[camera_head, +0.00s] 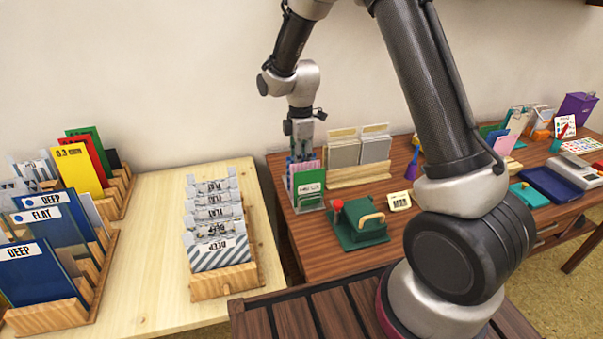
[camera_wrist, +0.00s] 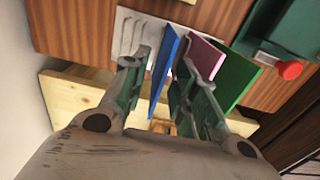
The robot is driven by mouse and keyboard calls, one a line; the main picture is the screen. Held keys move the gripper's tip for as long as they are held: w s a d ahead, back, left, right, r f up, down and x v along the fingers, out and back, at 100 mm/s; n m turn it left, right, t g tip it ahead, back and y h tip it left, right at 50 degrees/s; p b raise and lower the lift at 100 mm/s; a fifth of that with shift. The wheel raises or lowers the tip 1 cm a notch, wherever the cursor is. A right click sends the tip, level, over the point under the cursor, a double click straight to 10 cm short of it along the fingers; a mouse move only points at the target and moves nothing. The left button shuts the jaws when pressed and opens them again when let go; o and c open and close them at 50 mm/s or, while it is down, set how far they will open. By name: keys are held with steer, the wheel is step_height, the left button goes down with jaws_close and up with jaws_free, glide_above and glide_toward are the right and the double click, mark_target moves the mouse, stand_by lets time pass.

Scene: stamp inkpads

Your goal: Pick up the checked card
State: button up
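No face with a checked pattern can be made out in either view. My gripper (camera_wrist: 168,72) points down at a small white card holder (camera_wrist: 128,24), with its fingers apart. A blue card (camera_wrist: 164,72) stands between the fingers, with a gap visible on at least one side. A pink card (camera_wrist: 205,52) and a green card (camera_wrist: 236,80) stand beside it; the right finger is close to the pink one. In the head view my gripper (camera_head: 303,155) is at the holder's back, behind the pink and green cards, and its fingertips are partly hidden.
A green stamp press (camera_head: 360,226) with a red knob stands right of the holder. A wooden rack with grey panels (camera_head: 345,155) is behind it. Blue boards (camera_head: 38,272) stand farther left.

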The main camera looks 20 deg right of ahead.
step_height(320, 180, down, 3)
steer(key=shift+f, duration=0.2)
jaws_close()
steer(key=shift+r, duration=0.1)
